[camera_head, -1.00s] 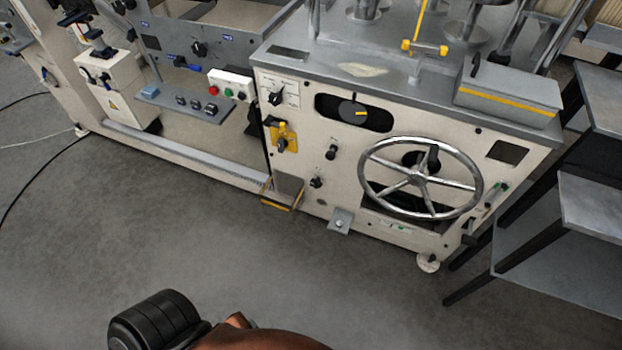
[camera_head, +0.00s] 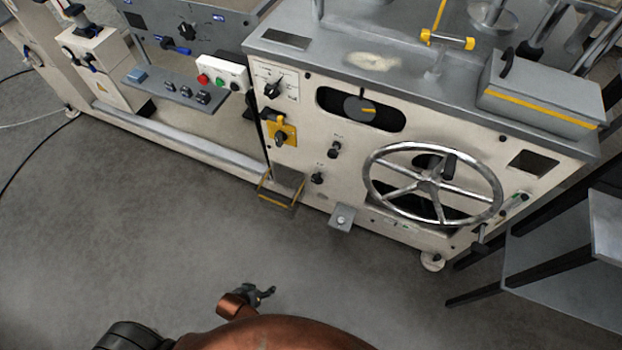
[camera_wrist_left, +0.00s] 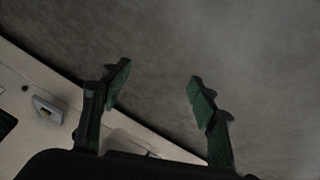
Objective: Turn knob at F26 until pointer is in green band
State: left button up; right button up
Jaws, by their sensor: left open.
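The cream machine front carries several black knobs: a rotary switch (camera_head: 272,90), a knob on a yellow plate (camera_head: 281,137), and two small knobs (camera_head: 334,149) (camera_head: 317,178) left of the handwheel. Their labels are too small to read, so I cannot tell which is F26. A grey disc with a yellow pointer (camera_head: 368,110) shows in a dark slot.
A large chrome handwheel (camera_head: 432,185) sticks out from the front. A bracket (camera_head: 342,218) and a yellow-edged step (camera_head: 282,187) jut out low down. Dark-legged grey tables (camera_head: 560,265) stand at the right. The floor before the machine is clear.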

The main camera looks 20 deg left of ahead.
pick_arm(q)
jog(key=w+d+r+n+t+b, duration=0.1)
jog(key=w+d+r+n+t, duration=0.15)
jog(key=w, duration=0.75)
jog(key=w+d+r+n+t+b, duration=0.1)
jog(key=w+r+n+t, duration=0.15)
jog(key=w, duration=0.75)
jog(key=n+t+b, duration=0.2)
jog(key=n+t, duration=0.5)
jog(key=t, duration=0.1)
send_near(317, 182)
jog(key=w, duration=0.2)
pick_arm(e)
notch_tip(317, 182, up, 12)
jog(key=w+a, duration=0.3)
pick_arm(q)
jog(key=w+b, duration=0.1)
jog(key=w, duration=0.2)
jog(key=w+b, duration=0.2)
jog(key=w, duration=0.2)
jog(key=shift+w+d, duration=0.1)
jog(key=shift+d, duration=0.1)
jog(key=shift+w+r, duration=0.1)
jog(key=shift+w, duration=0.4)
pick_arm(e)
jog(key=w+a+f+t+y, duration=0.1)
jog(key=w+a+f+t, duration=0.2)
jog(key=w+f, duration=0.2)
jog(key=shift+a+f+y, duration=0.4)
jog(key=shift+f, duration=0.25)
